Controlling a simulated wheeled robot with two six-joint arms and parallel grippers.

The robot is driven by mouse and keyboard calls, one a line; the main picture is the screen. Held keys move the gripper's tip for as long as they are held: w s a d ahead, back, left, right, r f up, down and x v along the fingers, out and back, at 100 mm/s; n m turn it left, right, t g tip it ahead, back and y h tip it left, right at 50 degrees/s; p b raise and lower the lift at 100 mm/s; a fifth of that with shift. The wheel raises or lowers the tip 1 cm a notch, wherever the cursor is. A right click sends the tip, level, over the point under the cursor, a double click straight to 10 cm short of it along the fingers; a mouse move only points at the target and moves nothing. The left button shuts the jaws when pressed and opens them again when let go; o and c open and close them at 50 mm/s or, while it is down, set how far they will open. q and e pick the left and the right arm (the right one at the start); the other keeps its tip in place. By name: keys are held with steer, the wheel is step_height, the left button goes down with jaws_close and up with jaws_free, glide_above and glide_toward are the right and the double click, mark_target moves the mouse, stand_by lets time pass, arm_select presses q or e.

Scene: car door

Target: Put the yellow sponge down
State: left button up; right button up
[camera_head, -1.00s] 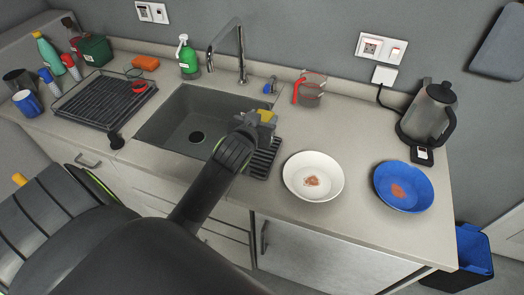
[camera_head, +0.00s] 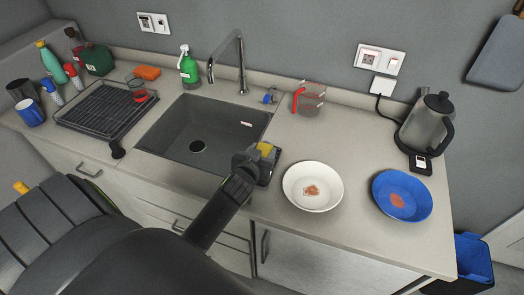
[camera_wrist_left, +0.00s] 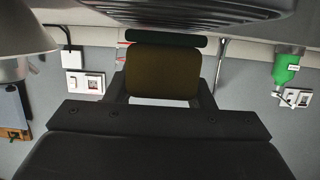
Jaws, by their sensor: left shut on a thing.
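My left gripper (camera_head: 259,157) is shut on the yellow sponge (camera_head: 265,149), at the right front edge of the sink in the head view. In the left wrist view the sponge (camera_wrist_left: 163,72) shows dark yellow between the two fingers, with a dark green layer along its upper edge in the picture. A small dark ribbed rack (camera_head: 268,172) beside the sink is mostly hidden by my gripper. I cannot tell whether the sponge touches it. My right gripper is not in view.
The sink (camera_head: 205,130) lies left of my gripper, with a faucet (camera_head: 241,62) behind. A white plate (camera_head: 313,201) and a blue plate (camera_head: 403,213), both with brown stains, stand to the right. A measuring cup (camera_head: 309,101) is behind.

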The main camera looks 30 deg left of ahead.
arm_select(q)
steer(key=shift+f, duration=0.15)
steer(key=shift+f, duration=0.2)
steer(key=o, duration=1)
steer(key=shift+c, duration=0.2)
